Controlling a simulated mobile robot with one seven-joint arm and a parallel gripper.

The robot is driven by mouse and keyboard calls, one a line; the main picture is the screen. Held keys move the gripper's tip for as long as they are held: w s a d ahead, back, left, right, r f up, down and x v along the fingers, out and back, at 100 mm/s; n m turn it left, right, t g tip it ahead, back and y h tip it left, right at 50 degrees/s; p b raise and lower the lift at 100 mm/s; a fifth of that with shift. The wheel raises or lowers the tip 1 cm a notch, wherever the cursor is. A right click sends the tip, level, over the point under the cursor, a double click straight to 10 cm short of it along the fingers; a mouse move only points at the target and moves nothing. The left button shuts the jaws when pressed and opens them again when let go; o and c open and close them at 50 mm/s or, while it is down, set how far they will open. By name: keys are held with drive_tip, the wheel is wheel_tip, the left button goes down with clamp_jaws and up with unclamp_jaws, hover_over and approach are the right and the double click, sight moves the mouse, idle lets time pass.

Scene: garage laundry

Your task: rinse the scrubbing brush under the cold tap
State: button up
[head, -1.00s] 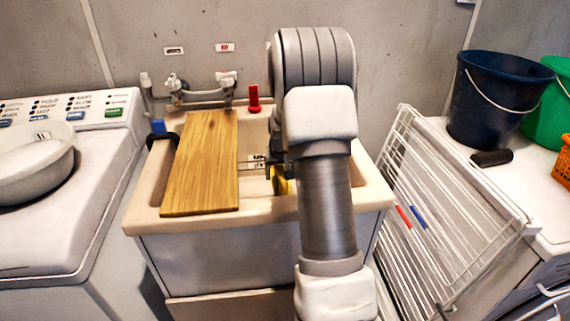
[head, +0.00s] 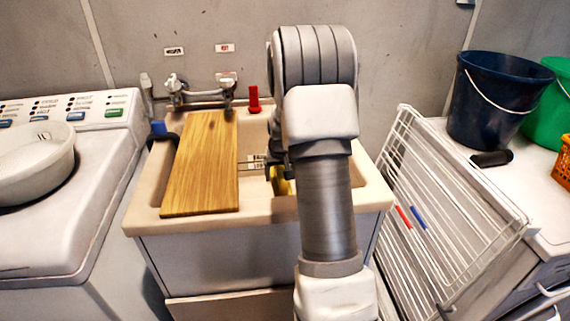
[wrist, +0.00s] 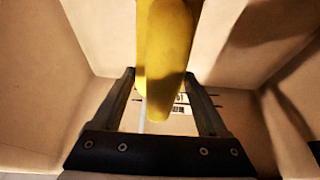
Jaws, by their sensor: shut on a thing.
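My gripper (wrist: 160,74) is shut on a yellow thing (wrist: 165,45), which appears to be the scrubbing brush; no bristles show. In the head view a little of its yellow (head: 283,184) shows beside my arm, in the open right part of the sink (head: 255,208). My arm hides most of my gripper and the brush there. Two wall taps stand behind the sink, a left tap (head: 173,84) and a right tap (head: 228,82). The left has a dark label above it, the right a red one; the lettering is too small to read surely. No running water is visible.
A wooden board (head: 200,165) lies across the sink's left part. A red object (head: 254,98) stands on the back rim and a blue one (head: 158,128) at the left. A white wire rack (head: 420,200) leans at the right, near a dark blue bucket (head: 495,100).

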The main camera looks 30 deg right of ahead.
sight(277, 182)
drive_tip(key=shift+s+a+r+p, duration=0.35)
drive_tip(key=shift+s+a+r, duration=0.5)
drive_tip(key=shift+r, duration=0.1)
drive_tip(key=shift+s+a+r+p, duration=0.35)
drive_tip(key=shift+s+a+r, duration=0.35)
drive_tip(key=shift+s+r, duration=0.15)
